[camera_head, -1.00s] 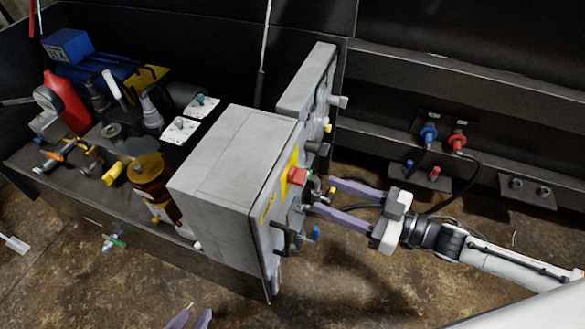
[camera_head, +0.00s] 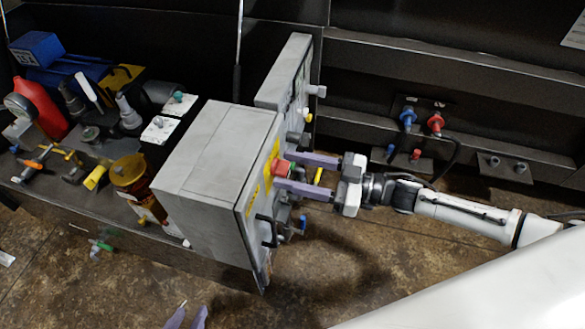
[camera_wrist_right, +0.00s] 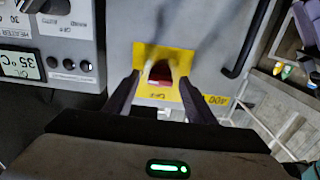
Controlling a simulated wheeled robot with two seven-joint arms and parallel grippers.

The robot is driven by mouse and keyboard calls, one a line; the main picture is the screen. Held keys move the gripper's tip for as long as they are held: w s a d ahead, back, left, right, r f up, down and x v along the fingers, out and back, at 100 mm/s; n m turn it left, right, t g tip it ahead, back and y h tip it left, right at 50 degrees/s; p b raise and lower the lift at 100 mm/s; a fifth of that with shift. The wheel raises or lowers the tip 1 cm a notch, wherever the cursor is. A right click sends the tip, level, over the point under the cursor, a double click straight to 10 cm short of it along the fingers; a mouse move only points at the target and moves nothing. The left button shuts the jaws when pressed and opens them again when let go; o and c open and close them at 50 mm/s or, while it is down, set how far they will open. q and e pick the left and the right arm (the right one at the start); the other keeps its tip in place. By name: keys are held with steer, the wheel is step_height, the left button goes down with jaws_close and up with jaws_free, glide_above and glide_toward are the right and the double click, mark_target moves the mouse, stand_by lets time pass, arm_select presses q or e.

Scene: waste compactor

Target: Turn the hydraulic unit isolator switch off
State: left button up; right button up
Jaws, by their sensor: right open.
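The isolator switch is a red knob (camera_head: 280,168) on a yellow plate on the front face of the grey control box (camera_head: 212,160). In the right wrist view, the red knob (camera_wrist_right: 160,72) sits on its yellow plate (camera_wrist_right: 145,58), blurred. My right gripper (camera_head: 283,172) is open, its purple fingers pointing at the panel, one on each side of the knob. The wrist view shows the fingers (camera_wrist_right: 160,85) flanking it; I cannot tell whether they touch it. My left gripper (camera_head: 187,318) shows only its purple fingertips at the bottom edge, apart and empty.
A second grey panel (camera_head: 285,75) stands behind. Blue and red couplings (camera_head: 421,120) are on the rear wall. Several pump parts crowd the left side.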

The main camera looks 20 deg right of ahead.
steer(key=shift+w+a, duration=0.1)
steer(key=shift+a, duration=0.05)
steer(key=c, duration=1)
steer(key=shift+c, duration=0.2)
